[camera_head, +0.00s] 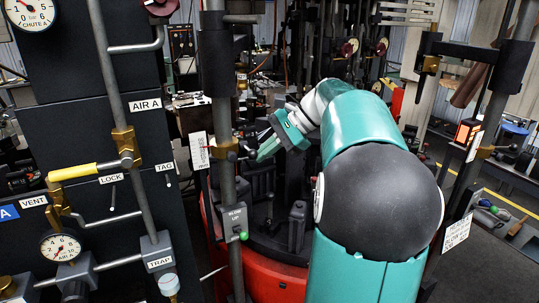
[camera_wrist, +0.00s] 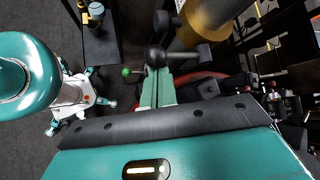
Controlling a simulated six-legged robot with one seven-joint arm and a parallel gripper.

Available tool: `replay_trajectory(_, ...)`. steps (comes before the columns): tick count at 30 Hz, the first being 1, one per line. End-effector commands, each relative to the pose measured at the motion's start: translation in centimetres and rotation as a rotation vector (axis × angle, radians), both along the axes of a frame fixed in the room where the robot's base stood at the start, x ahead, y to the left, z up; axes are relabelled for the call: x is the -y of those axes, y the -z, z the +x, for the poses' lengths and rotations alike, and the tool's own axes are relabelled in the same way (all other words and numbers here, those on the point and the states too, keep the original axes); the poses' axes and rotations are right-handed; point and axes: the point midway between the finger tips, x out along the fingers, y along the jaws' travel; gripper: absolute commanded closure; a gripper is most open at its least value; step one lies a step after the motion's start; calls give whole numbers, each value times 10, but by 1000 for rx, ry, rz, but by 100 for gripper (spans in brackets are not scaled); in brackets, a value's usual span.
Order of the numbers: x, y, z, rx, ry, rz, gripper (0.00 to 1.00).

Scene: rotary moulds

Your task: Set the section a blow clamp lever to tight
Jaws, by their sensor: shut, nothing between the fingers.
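Whether the fingertips touch the ball is unclear.
A white tag (camera_head: 198,150) is beside the clamp. The panel at left carries a yellow-handled valve (camera_head: 72,172), pipes and gauges. A red-based machine (camera_head: 275,282) stands behind the post. Another post stands at right.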

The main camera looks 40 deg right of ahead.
Motion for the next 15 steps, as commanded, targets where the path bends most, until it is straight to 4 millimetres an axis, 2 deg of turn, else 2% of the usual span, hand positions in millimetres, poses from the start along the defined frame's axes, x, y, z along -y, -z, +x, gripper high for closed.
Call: replay_trajectory(15,-6,-19,4,1,1,-1,100)
